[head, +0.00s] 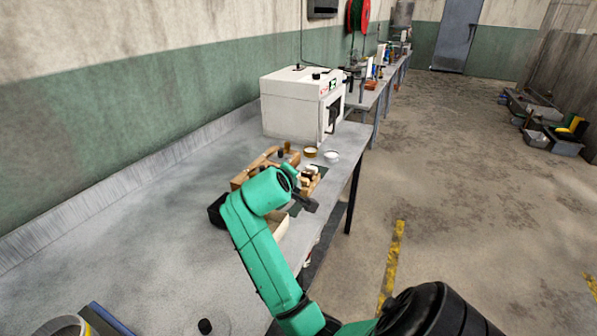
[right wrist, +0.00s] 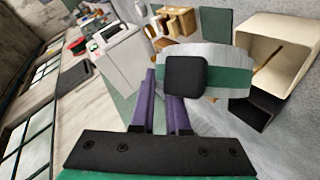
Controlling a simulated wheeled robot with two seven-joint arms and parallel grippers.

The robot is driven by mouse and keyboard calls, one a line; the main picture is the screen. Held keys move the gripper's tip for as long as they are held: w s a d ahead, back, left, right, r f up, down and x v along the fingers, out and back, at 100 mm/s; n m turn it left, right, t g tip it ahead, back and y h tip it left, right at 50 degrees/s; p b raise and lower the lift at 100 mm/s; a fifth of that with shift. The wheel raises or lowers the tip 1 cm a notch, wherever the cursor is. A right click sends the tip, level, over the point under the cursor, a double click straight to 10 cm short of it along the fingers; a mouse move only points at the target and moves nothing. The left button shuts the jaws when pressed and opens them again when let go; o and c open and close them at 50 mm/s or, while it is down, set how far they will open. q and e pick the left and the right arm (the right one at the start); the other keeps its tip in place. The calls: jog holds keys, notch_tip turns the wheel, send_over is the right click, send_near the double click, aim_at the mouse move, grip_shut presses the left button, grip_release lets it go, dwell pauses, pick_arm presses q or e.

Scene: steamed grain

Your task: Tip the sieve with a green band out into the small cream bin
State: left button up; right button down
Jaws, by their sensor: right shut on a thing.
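In the right wrist view, my right gripper (right wrist: 164,92) has its purple fingers shut on the black handle block of the sieve with a green band (right wrist: 235,80). The sieve has a pale metal wall; its inside and contents are hidden. The small cream bin (right wrist: 285,40) is at the upper right there, its open mouth in view, just beyond the sieve's right end. In the head view the cream bin (head: 281,226) is partly hidden behind my green right arm, and I cannot make out the sieve clearly. My left gripper is not in view.
A white box-shaped appliance (head: 291,105) stands farther along the bench by the wall. A wooden rack (head: 243,178) and two small round dishes (head: 331,156) sit between. A blue-edged item (head: 108,320) lies at the near left. The left part of the bench (head: 130,235) is clear.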

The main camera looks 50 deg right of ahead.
jog(key=shift+w+a+n+g+h, duration=0.6)
jog(key=shift+w+a+n+h, duration=0.3)
jog(key=shift+w+n, duration=0.25)
jog(key=w+a+n+h, duration=0.1)
jog(key=n, duration=0.1)
jog(key=w+a+n+g+h, duration=0.1)
jog(key=w+a+n+h, duration=0.1)
jog(key=shift+w+a+r, duration=0.25)
jog(key=shift+w+r, duration=0.05)
jog(key=shift+r, duration=0.1)
